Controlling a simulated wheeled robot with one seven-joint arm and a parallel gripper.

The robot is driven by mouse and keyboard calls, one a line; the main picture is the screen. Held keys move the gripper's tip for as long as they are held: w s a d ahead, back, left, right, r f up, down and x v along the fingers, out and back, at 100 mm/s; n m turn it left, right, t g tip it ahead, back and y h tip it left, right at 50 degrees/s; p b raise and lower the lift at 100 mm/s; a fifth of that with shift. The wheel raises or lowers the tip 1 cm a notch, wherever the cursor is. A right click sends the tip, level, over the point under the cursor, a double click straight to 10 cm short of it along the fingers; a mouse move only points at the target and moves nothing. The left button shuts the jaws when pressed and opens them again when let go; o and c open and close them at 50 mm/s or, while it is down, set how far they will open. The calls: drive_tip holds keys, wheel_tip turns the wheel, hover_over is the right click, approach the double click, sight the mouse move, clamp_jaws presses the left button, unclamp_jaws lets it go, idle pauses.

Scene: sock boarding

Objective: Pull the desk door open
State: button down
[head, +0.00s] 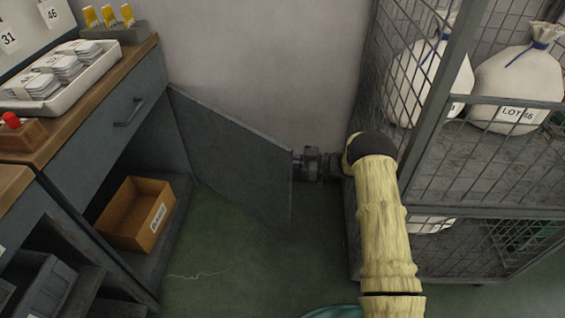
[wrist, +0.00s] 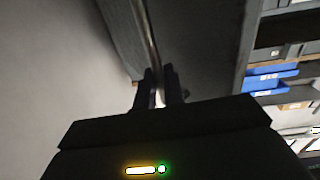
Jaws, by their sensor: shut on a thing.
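The desk door (head: 232,160) is a dark grey panel hinged at the desk's far corner. It stands swung well out from the desk, with the compartment behind it exposed. My gripper (head: 298,164) is at the door's free edge, on the right side of the panel. In the wrist view my gripper's two dark fingers (wrist: 158,92) are closed around a thin metal bar, the door handle (wrist: 147,35). The handle is mostly hidden in the head view.
The desk (head: 75,135) has a drawer with a handle and a tray (head: 65,85) on top. An orange-brown box (head: 135,212) sits in the open compartment. A wire cage (head: 420,190) with white sacks (head: 515,90) stands close on the right. Green floor lies below the door.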

drive_tip(key=shift+w+a+r, duration=0.1)
drive_tip(key=shift+w+r, duration=0.05)
drive_tip(key=shift+w, duration=0.25)
drive_tip(key=c, duration=1.5)
unclamp_jaws()
drive_tip(key=shift+a, duration=0.1)
drive_tip(key=shift+d, duration=0.25)
